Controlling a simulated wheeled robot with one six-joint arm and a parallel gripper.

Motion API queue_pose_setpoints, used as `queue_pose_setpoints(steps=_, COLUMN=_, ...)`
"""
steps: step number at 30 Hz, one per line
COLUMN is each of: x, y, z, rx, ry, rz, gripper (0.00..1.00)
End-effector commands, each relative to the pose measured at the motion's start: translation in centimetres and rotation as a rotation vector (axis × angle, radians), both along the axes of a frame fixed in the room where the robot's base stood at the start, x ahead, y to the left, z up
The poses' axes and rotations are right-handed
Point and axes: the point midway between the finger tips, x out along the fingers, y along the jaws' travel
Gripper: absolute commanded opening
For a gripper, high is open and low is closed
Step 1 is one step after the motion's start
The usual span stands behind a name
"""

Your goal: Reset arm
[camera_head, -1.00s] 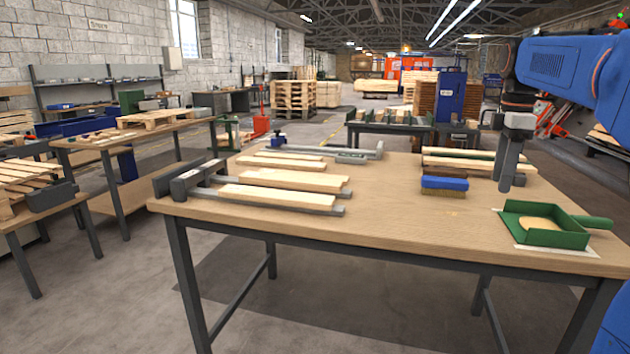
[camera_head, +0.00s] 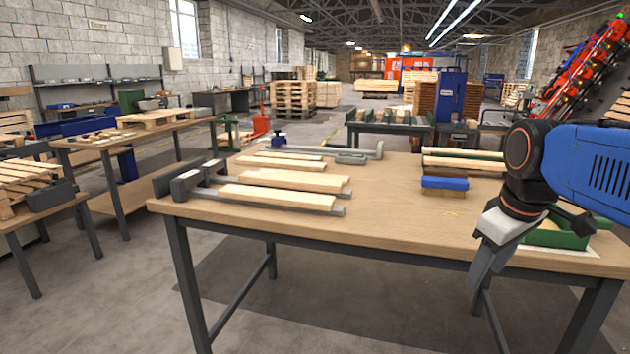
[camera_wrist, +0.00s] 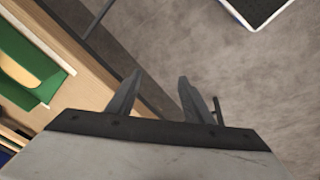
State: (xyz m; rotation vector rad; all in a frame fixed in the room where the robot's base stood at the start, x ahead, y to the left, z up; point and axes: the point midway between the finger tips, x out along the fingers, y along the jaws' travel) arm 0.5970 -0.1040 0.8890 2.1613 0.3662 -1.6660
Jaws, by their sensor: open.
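My gripper (camera_head: 487,262) is at the right of the head view, pointing down in front of the table's front edge. In the wrist view its two dark fingers (camera_wrist: 158,95) stand apart with nothing between them, over the grey floor. The green tray (camera_head: 556,234) on the table is partly hidden behind my arm. It also shows at the left of the wrist view (camera_wrist: 28,62), beside the fingers and apart from them.
The wooden table (camera_head: 400,220) holds light boards (camera_head: 277,197) on a grey clamp frame at left and a blue brush (camera_head: 444,184) at centre right. More boards (camera_head: 462,163) lie at the back right. The table's middle is clear.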

Motion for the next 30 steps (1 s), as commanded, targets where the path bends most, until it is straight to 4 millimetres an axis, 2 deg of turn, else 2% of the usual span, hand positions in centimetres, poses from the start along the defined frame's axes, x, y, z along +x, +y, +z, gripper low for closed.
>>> queue_pose_setpoints(steps=1, x=-1.4, y=0.5, z=-1.2, rx=0.012, ry=-0.016, rz=-0.039, gripper=0.47)
queue_pose_setpoints(steps=3, x=-3.1, y=1.2, z=-3.0, rx=0.035, ry=-0.041, rz=-0.102, gripper=0.47)
queue_pose_setpoints(steps=9, x=-7.4, y=2.6, z=-8.1, rx=0.107, ry=-0.105, rz=-0.281, gripper=0.47)
queue_pose_setpoints(steps=15, x=-10.1, y=3.3, z=-11.7, rx=0.163, ry=-0.143, rz=-0.397, gripper=0.47)
queue_pose_setpoints(steps=20, x=-10.7, y=3.5, z=-12.7, rx=0.181, ry=-0.154, rz=-0.43, gripper=0.47)
queue_pose_setpoints(steps=30, x=-10.7, y=3.4, z=-12.7, rx=0.181, ry=-0.154, rz=-0.431, gripper=0.47)
